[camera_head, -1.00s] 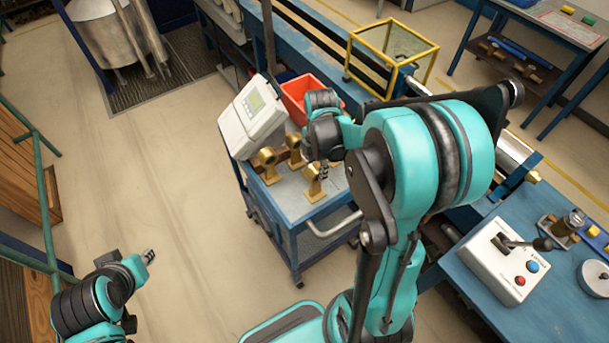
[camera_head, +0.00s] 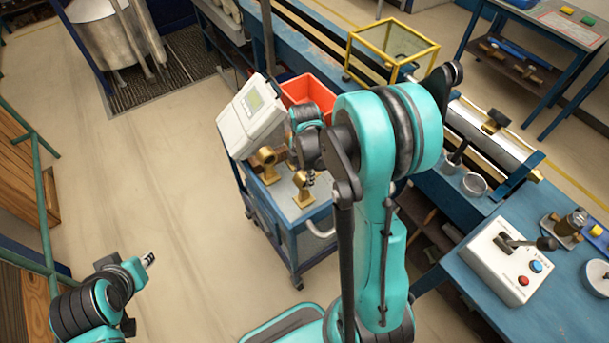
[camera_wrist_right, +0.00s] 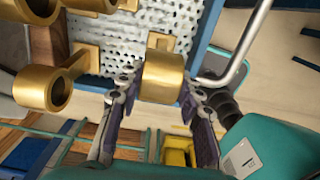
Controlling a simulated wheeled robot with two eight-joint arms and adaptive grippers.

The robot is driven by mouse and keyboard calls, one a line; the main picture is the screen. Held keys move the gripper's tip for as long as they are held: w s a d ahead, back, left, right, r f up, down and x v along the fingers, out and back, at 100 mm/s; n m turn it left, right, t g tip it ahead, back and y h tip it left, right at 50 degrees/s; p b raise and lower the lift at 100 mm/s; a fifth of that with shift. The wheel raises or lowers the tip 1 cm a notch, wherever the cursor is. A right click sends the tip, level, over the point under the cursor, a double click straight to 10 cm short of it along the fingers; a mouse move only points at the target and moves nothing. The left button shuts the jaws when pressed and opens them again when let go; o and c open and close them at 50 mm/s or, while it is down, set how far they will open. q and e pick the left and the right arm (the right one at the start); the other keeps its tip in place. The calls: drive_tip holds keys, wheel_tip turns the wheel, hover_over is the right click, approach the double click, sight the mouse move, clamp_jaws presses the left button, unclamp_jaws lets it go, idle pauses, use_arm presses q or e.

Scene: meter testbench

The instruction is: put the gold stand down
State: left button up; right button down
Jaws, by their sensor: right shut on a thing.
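The gold stand (camera_head: 303,193) is over the blue cart's pale top (camera_head: 280,190), near its front edge. It also shows in the right wrist view (camera_wrist_right: 163,78), upright between the two fingers, its base close to the perforated surface. I cannot tell whether the base touches. My right gripper (camera_head: 309,178) is shut on the stand's ring; its fingers (camera_wrist_right: 158,88) flank it in the wrist view. Other gold stands (camera_head: 266,158) (camera_wrist_right: 45,88) are on the cart beside it, partly hidden by my arm. My left gripper (camera_head: 149,258) is away over the floor, its fingers too small to read.
A white meter box (camera_head: 250,115) and a red bin (camera_head: 308,92) are at the cart's back. A metal handle (camera_head: 322,232) (camera_wrist_right: 245,55) sticks out at its right side. A blue workbench (camera_head: 540,300) with a switch box (camera_head: 505,262) is at right.

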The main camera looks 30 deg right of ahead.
drive_tip(key=shift+f, duration=0.2)
drive_tip(key=c, duration=1)
unclamp_jaws()
drive_tip(key=shift+r, duration=0.15)
drive_tip(key=shift+r, duration=0.25)
wheel_tip(320, 180, up, 11)
drive_tip(key=p, duration=0.3)
drive_tip(key=s+a+r+m+t, duration=0.2)
drive_tip(key=s+a+m, duration=0.1)
drive_tip(key=m, duration=0.3)
drive_tip(key=s+a+r+m+t, duration=0.2)
drive_tip(key=s+a+m, duration=0.2)
drive_tip(key=m, duration=0.2)
drive_tip(key=s+a+r+m+t, duration=0.3)
drive_tip(key=s+m, duration=0.1)
drive_tip(key=m, duration=0.2)
drive_tip(key=shift+a+m, duration=0.3)
drive_tip(key=shift+m, duration=0.1)
